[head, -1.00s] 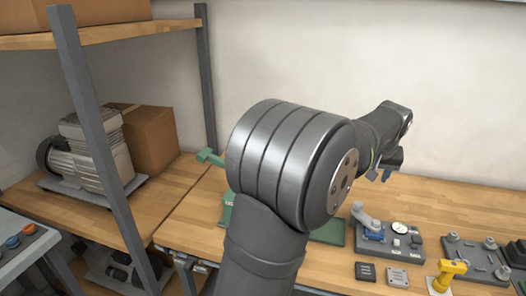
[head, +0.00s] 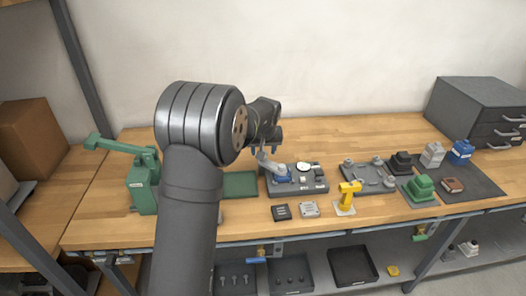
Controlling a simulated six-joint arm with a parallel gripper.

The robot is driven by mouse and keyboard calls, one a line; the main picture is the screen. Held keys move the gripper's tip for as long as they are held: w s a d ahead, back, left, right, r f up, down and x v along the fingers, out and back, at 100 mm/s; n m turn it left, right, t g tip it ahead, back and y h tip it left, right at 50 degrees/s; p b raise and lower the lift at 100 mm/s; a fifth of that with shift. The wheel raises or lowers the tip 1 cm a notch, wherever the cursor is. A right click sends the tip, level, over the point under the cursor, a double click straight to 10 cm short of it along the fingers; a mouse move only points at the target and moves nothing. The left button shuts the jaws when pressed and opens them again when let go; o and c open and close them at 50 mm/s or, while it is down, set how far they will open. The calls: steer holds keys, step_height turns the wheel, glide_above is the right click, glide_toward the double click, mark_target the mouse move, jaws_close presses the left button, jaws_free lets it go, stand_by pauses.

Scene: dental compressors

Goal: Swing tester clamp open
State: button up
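The tester (head: 305,187) looks to be the dark grey base with a round white gauge (head: 303,167) and a blue block (head: 283,180), on the middle of the wooden bench. A light grey lever (head: 267,163), which looks like its clamp, leans up and left from the blue block. My gripper (head: 267,149) hangs just above the top of this lever. From here I cannot tell whether they touch. The finger gap is too small and dark to read.
A green press (head: 143,185) with a long handle stands at the left, beside a green plate (head: 240,184). A grey fixture tray (head: 370,178), a dark mat (head: 470,186) with blocks and a drawer cabinet (head: 465,105) are right.

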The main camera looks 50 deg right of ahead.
steer(key=shift+w+d+f, duration=0.1)
steer(key=shift+w+f, duration=0.05)
steer(key=shift+f, duration=0.3)
jaws_close()
